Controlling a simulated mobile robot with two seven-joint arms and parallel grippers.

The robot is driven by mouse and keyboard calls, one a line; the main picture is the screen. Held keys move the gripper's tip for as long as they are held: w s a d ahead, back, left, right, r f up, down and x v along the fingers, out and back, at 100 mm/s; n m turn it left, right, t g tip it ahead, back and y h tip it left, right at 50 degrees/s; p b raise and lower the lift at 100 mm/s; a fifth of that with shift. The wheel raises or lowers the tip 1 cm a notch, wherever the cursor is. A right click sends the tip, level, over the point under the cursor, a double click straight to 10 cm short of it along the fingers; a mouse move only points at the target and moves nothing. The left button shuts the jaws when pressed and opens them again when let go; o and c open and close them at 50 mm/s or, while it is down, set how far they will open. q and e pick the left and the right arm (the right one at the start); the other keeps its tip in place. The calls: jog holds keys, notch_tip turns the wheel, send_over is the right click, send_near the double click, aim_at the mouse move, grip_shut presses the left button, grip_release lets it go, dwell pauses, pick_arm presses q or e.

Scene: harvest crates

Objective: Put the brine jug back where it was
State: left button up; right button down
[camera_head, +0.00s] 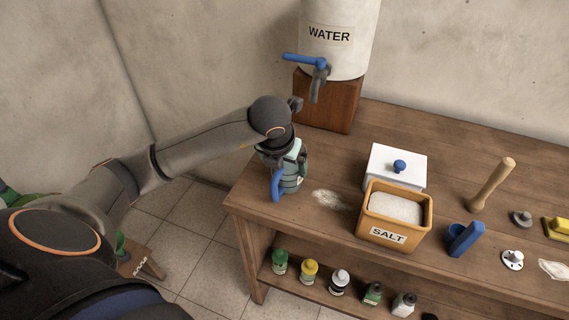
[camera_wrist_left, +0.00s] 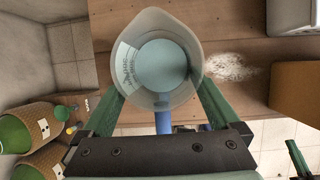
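The brine jug (camera_head: 290,182) is a translucent beaker-like jug with a blue handle, at the table's left end. In the left wrist view the jug (camera_wrist_left: 160,62) is seen from above, with bluish liquid inside and its handle toward my wrist. My left gripper (camera_head: 280,150) is at the jug; its green fingers (camera_wrist_left: 160,92) lie against both sides below the rim, with the tips hidden. The jug looks upright; whether its base touches the wood is unclear. A dark green part at the wrist view's lower right may be my right gripper (camera_wrist_left: 298,158), mostly cut off.
A WATER tank (camera_head: 338,55) with a blue-handled tap stands behind on a wooden block (camera_head: 325,103). White powder (camera_head: 330,199) lies right of the jug. Beyond are the SALT box (camera_head: 388,238), a white lidded box (camera_head: 384,157) and a wooden pestle (camera_head: 490,186).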

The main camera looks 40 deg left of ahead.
pick_arm(q)
jog(key=shift+r, duration=0.6)
jog(key=p+v, duration=0.1)
jog(key=v, duration=1)
jog(key=shift+s+d+r, duration=0.1)
